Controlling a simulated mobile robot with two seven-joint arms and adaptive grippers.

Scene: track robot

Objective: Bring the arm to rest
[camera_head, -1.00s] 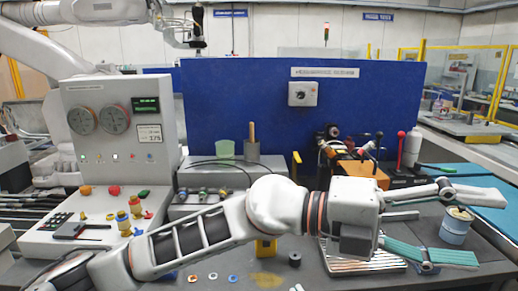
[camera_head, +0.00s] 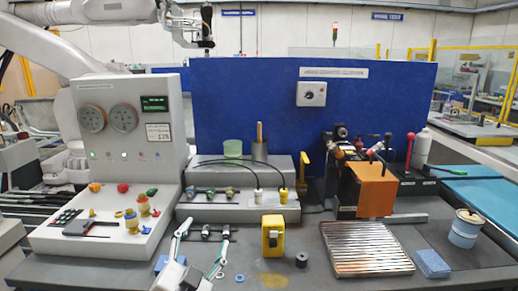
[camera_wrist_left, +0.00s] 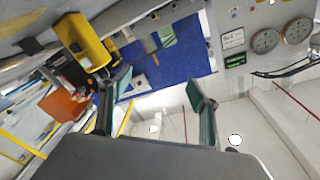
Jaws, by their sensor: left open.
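My left gripper (camera_head: 200,247) is in the lower left of the head view, above the front of the workbench, near the control console. Its two fingers stand apart with nothing between them. In the left wrist view the same gripper (camera_wrist_left: 160,98) shows its two green-padded fingers spread wide, with the blue panel and white wall beyond. Most of the left arm is below the head view's edge. My right gripper does not show.
A grey console (camera_head: 104,229) with knobs stands left, and a yellow block (camera_head: 272,236) is right of my gripper. A ribbed metal plate (camera_head: 366,247), a blue sponge (camera_head: 431,264) and a lidded tub (camera_head: 464,229) lie farther right. A blue panel (camera_head: 250,100) stands behind.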

